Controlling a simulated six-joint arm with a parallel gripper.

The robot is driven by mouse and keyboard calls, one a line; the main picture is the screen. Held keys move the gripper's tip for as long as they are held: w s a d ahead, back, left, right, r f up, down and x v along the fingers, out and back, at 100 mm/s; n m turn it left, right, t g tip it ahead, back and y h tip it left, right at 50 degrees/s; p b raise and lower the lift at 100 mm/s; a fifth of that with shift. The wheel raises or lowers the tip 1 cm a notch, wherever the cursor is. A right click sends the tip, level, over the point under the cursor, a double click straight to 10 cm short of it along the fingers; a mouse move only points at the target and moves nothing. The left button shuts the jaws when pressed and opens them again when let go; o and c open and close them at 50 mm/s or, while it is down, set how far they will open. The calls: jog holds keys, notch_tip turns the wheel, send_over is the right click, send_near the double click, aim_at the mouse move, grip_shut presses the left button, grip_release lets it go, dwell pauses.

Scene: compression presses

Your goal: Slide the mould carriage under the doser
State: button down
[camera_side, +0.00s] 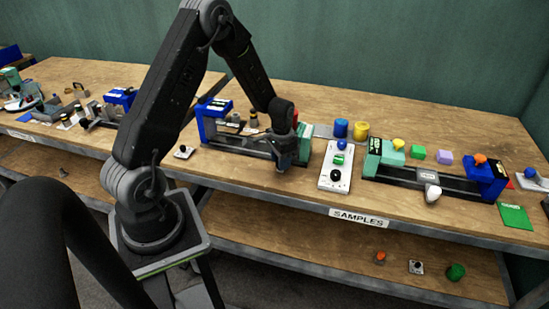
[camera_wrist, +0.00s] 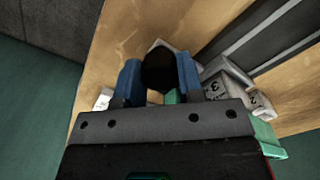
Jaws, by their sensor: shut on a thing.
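My gripper (camera_side: 284,163) is low at the right end of the left press's dark rail (camera_side: 238,143), in front of a teal doser block (camera_side: 304,141). In the wrist view its blue fingers (camera_wrist: 159,75) are shut on a round black knob (camera_wrist: 158,66). The knob appears to belong to the mould carriage; its body is largely hidden by my gripper in the side view. Pale grey marked blocks (camera_wrist: 228,76) show beside the right finger, and teal parts (camera_wrist: 268,138) lie below them. I cannot tell how exactly the carriage lines up with the doser.
The left press's blue frame (camera_side: 209,119) stands at the rail's left end. A white control panel (camera_side: 337,168) is close on the right. Beyond it stands a second press with a blue frame (camera_side: 487,176) and a teal block (camera_side: 389,153). Blue (camera_side: 341,128) and yellow (camera_side: 361,130) cylinders stand behind.

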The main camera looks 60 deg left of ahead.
jog(key=shift+w+d, duration=0.2)
jog(key=shift+d, duration=0.05)
jog(key=c, duration=0.8)
grip_release()
jog(key=shift+o, duration=0.2)
jog(key=shift+a+r, duration=0.1)
notch_tip(320, 180, up, 14)
jog(key=s+d+r+t, duration=0.3)
jog(key=s+d+r, duration=0.5)
jog(key=d+r, duration=0.35)
jog(key=s+d+r+t, duration=0.2)
jog(key=s+d, duration=0.5)
jog(key=s, duration=0.3)
jog(key=shift+s+d+r+t, duration=0.2)
jog(key=shift+s+t, duration=0.05)
jog(key=shift+t, duration=0.05)
